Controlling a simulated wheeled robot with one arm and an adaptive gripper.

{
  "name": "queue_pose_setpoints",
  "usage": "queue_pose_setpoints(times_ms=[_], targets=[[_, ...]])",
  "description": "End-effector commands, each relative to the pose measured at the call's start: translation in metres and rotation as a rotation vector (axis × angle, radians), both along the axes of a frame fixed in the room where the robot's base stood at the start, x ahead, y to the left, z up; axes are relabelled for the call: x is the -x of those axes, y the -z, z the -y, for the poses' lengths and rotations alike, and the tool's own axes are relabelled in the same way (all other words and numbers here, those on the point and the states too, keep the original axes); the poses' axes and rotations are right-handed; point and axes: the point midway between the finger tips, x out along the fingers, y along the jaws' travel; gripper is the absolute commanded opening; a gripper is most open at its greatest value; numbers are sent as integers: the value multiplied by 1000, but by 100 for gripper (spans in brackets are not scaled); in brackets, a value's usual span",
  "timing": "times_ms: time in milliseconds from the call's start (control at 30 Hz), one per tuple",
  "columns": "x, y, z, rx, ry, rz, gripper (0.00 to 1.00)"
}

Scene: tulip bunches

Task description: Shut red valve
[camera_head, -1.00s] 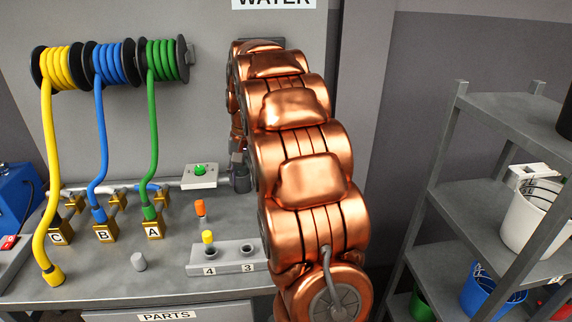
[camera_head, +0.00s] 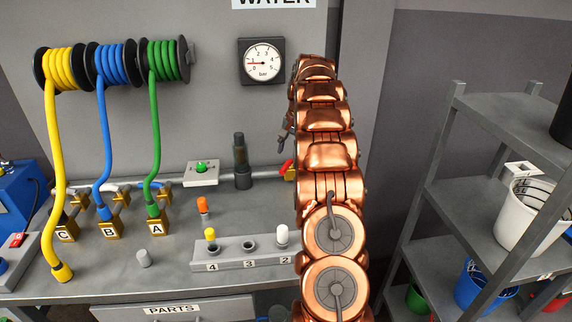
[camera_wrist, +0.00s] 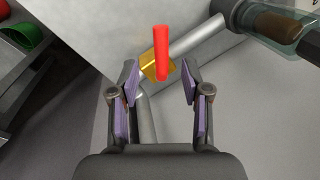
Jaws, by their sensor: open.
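The red valve has a red lever handle (camera_wrist: 161,52) on a brass body (camera_wrist: 148,68), set in a grey pipe (camera_wrist: 197,38). In the wrist view the lever stands upright in the picture, at an angle to the pipe. My gripper (camera_wrist: 160,86) is open and empty. Its two fingers are apart, and the lever lies beyond and between the tips, with no contact that I can see. In the head view the red lever (camera_head: 287,167) shows just left of my copper arm, which hides part of the valve. My gripper (camera_head: 284,138) shows there only in part, above the lever.
A pressure gauge (camera_head: 262,62) hangs on the wall, its needle near 1. A dark filter housing (camera_head: 241,160) and a green-button box (camera_head: 201,171) stand left of the valve. A numbered plug block (camera_head: 236,258) sits in front. A shelf (camera_head: 478,195) stands right.

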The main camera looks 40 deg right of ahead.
Motion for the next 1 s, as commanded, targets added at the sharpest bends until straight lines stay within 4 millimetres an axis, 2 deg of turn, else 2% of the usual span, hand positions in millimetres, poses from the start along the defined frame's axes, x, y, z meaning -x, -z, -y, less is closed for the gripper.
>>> queue_pose_setpoints(times_ms=[533, 933, 1000], targets=[[-11, 61, -6, -1, -2, -2, 47], [-13, 69, -7, 0, -2, 0, 47], [-13, 69, -7, 0, -2, 0, 40]])
